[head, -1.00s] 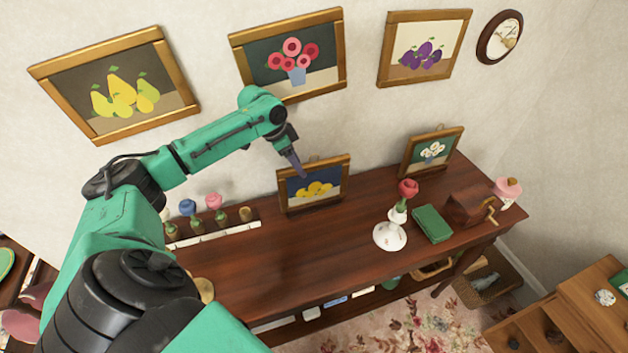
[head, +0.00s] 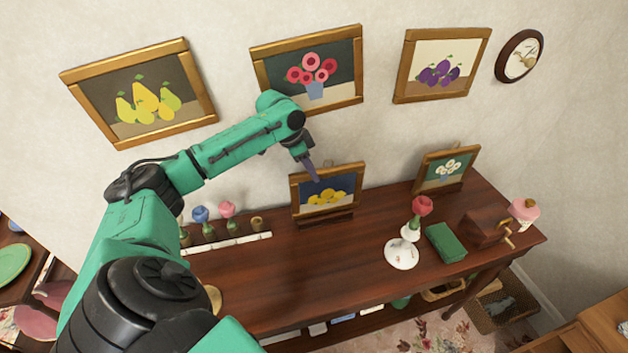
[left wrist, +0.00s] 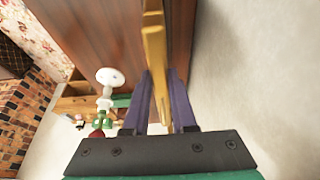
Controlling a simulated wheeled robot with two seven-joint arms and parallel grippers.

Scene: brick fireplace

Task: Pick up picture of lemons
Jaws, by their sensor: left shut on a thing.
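The picture of lemons (head: 341,186) has a gold-brown wooden frame, a dark blue ground and yellow lemons. It is upright above the back of the dark wooden sideboard, with a dark shadow below its lower edge, so it seems just clear of the top. My left gripper (head: 313,174) comes down from above onto the top edge of its frame. In the left wrist view the purple fingers (left wrist: 163,102) are shut on the gold frame (left wrist: 154,45), one on each side. The picture's face is hardly visible there. My right gripper is not in view.
The sideboard (head: 290,265) also holds a small flower picture (head: 446,169), a red rose in a white vase (head: 402,252), a green book (head: 446,243) and several small potted flowers (head: 228,214). Larger pictures hang on the wall behind. The sideboard's middle front is clear.

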